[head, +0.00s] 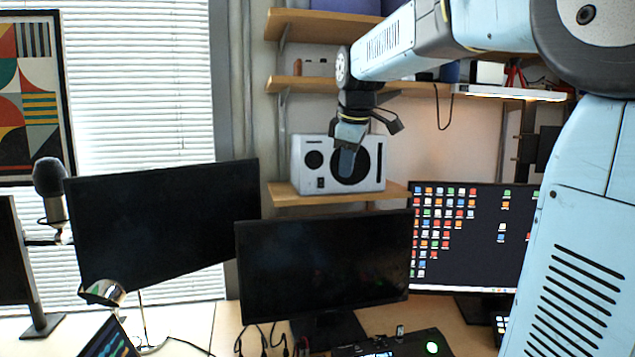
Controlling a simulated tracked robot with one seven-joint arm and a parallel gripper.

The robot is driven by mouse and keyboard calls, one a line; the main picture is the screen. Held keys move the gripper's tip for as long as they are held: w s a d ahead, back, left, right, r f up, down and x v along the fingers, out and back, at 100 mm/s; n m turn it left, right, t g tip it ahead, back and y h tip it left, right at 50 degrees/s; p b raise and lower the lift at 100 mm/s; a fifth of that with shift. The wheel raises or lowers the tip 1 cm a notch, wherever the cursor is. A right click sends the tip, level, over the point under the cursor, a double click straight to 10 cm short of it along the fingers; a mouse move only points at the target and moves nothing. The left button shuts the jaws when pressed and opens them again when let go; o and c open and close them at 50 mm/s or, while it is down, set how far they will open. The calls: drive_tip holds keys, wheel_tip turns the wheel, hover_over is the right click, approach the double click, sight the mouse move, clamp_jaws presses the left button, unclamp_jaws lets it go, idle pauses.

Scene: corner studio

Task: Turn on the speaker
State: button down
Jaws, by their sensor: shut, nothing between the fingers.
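The speaker (313,179) is a white box with dark round cones on its front. It stands on the lowest wooden shelf at the back wall. A small dark switch (320,183) shows low on the left of its front face, under the smaller cone. My gripper (346,168) is shut and empty, pointing down in front of the large right cone and hiding part of it. The gripper is to the right of the switch. I cannot tell whether it touches the speaker.
Two dark monitors (165,222) (325,265) stand below and left of the shelf. A lit monitor (470,240) stands at the right. Wooden shelves (330,25) hang above the speaker. A microphone (50,180) and a lamp (105,292) are at the left.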

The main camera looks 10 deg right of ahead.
sight(321, 183)
drive_tip(key=w+r+n, duration=0.2)
drive_tip(key=w+n, duration=0.4)
drive_tip(key=w, duration=0.8)
drive_tip(key=shift+d+g, duration=0.15)
drive_tip(key=shift+g, duration=0.15)
drive_tip(key=shift+w, duration=0.1)
drive_tip(key=x, duration=0.3)
drive_tip(key=w+x, duration=0.1)
drive_tip(key=x, duration=0.3)
drive_tip(key=w+x, duration=0.1)
drive_tip(key=x, duration=0.3)
drive_tip(key=shift+r, duration=0.35)
drive_tip(key=shift+w+f, duration=0.1)
drive_tip(key=shift+w, duration=0.7)
